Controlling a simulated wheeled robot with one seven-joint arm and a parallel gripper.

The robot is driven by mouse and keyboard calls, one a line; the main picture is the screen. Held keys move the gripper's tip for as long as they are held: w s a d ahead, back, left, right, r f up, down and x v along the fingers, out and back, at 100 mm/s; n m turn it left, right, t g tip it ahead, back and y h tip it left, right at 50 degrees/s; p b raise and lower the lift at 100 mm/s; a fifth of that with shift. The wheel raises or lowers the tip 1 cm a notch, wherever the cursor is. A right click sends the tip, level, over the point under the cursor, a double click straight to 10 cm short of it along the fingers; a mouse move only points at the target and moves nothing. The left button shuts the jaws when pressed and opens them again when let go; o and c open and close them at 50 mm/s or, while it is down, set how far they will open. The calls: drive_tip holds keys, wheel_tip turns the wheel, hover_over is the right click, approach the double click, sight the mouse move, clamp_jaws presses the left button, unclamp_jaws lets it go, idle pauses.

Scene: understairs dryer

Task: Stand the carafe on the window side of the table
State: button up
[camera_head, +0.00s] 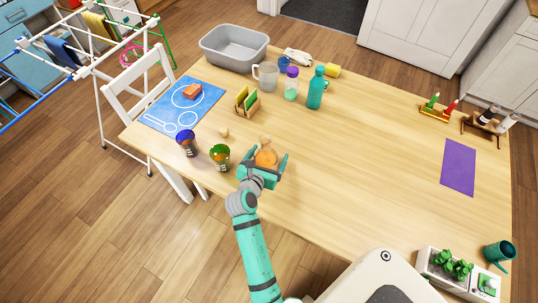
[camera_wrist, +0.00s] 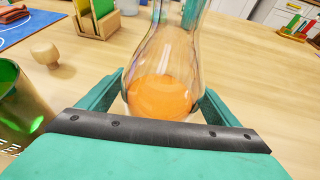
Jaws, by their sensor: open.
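The carafe (camera_head: 265,155) is clear glass with orange liquid in its round lower part. It stands upright on the wooden table (camera_head: 350,165) near the front edge, left of the middle. My gripper (camera_head: 264,166) is low at the carafe, with one teal finger on each side of it. In the wrist view the carafe (camera_wrist: 165,75) sits between the open fingers (camera_wrist: 158,98); its top is cut off and the gripper body hides its base. I cannot tell whether either finger touches the glass. No window shows in either view.
A green cup (camera_head: 220,157), a blue cup (camera_head: 186,143) and a small wooden knob (camera_head: 224,132) stand left of the carafe. A teal bottle (camera_head: 316,90) stands behind. A purple mat (camera_head: 458,167) and a planter (camera_head: 449,268) are at the right. The table's middle is clear.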

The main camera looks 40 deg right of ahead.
sight(266, 155)
drive_tip(key=shift+r, duration=0.2)
drive_tip(key=v, duration=1.1)
drive_tip(key=shift+s+a, duration=0.1)
drive_tip(key=shift+a, duration=0.3)
drive_tip(key=shift+s+r, duration=0.1)
